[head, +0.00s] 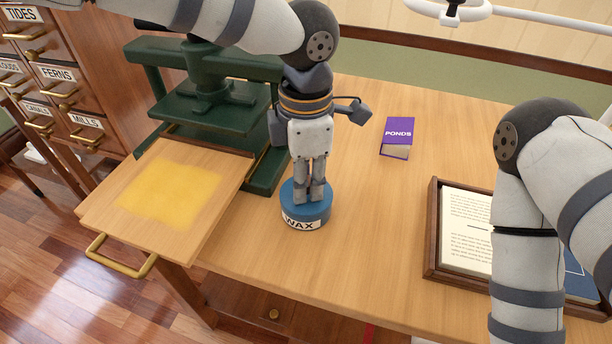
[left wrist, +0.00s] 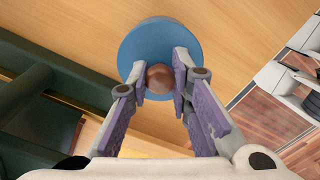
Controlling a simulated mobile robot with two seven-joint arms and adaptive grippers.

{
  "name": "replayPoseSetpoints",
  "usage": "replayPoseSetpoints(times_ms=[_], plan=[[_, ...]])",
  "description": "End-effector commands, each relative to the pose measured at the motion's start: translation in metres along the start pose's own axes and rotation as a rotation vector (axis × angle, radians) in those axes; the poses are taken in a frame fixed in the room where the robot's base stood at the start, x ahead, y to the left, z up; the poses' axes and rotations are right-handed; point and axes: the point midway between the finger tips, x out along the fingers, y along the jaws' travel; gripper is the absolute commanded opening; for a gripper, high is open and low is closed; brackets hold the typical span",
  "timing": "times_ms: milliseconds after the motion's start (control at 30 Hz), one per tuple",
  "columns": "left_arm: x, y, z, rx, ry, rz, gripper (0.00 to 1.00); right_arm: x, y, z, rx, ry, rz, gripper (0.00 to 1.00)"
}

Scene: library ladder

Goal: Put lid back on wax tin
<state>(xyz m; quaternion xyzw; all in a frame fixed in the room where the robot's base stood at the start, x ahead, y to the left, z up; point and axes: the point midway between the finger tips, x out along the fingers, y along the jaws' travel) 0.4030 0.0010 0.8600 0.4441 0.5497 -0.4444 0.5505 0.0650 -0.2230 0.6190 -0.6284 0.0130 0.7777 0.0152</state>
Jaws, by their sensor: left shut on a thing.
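The blue wax tin (head: 303,222), with a white WAX label, stands on the table near its front edge. The blue round lid (head: 287,192) is on top of the tin or very close above it; I see no clear gap. My left gripper (head: 310,192) points down over the tin. In the left wrist view the left gripper (left wrist: 161,78) is shut on the lid's brown round knob (left wrist: 160,80), with the blue lid (left wrist: 155,35) beyond it. My right gripper is out of view.
A green press (head: 215,112) stands behind and left of the tin, with a pull-out board (head: 125,215) and brass handle (head: 100,262) in front. A purple PONDS book (head: 397,137) lies at back right. A wooden tray (head: 432,235) holds a printed page (head: 463,230).

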Motion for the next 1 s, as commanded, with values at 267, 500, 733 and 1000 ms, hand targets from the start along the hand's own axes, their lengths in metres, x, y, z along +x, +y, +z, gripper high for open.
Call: replayPoseSetpoints(times_ms=[267,500,733,1000], plan=[[0.0005,0.0001,-0.0001,-0.001,-0.001,0.000,0.00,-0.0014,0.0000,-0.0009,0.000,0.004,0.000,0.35],[0.0002,0.0000,-0.0001,-0.001,-0.001,0.001,0.00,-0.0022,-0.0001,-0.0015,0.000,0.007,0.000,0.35],[0.0006,0.0001,-0.0001,0.000,0.000,0.001,0.00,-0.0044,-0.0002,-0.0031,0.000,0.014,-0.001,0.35],[0.0011,0.0001,-0.0001,0.000,0.000,0.001,0.24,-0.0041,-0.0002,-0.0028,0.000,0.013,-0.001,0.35]])
